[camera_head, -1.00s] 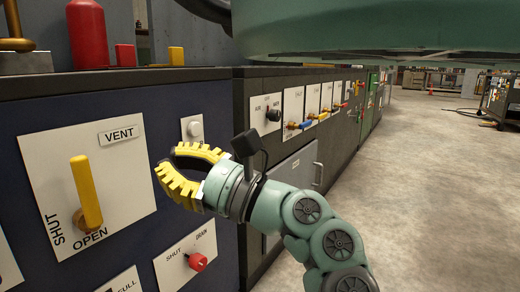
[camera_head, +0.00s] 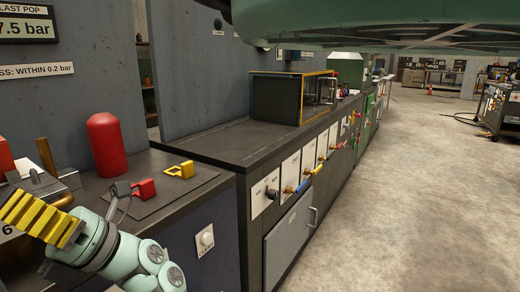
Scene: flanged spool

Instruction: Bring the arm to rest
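My gripper (camera_head: 40,217), with ribbed yellow fingers on a pale green arm, is at the lower left of the head view. It points left, above or in front of the near bench top. The fingers overlap from this angle, so I cannot tell how far apart they are. I see nothing clearly held in them. A metal fitting (camera_head: 42,187) lies close behind the fingers; I cannot tell if they touch it.
On the near bench (camera_head: 205,187) stand a red cylinder (camera_head: 106,146), a red clip-like part (camera_head: 143,188) and a yellow one (camera_head: 180,170). A second bench with a yellow-edged case (camera_head: 292,98) runs back. Open floor (camera_head: 410,190) lies right.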

